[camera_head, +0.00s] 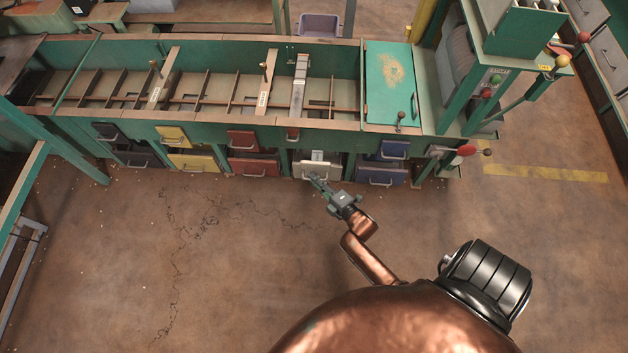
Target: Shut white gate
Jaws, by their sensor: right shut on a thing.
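The white gate (317,163) is on the front of the long green hopper bench, low between the red and blue fronts. My right arm reaches up to it from below. My right gripper (315,178) is at its lower edge, shut on it, and the fingers cover part of the white front. The exact grip point is too small to make out. My left gripper is out of view.
Yellow (172,137), red (242,140) and blue (395,149) gates line the same bench front, with matching drawers below. The brown floor in front is clear.

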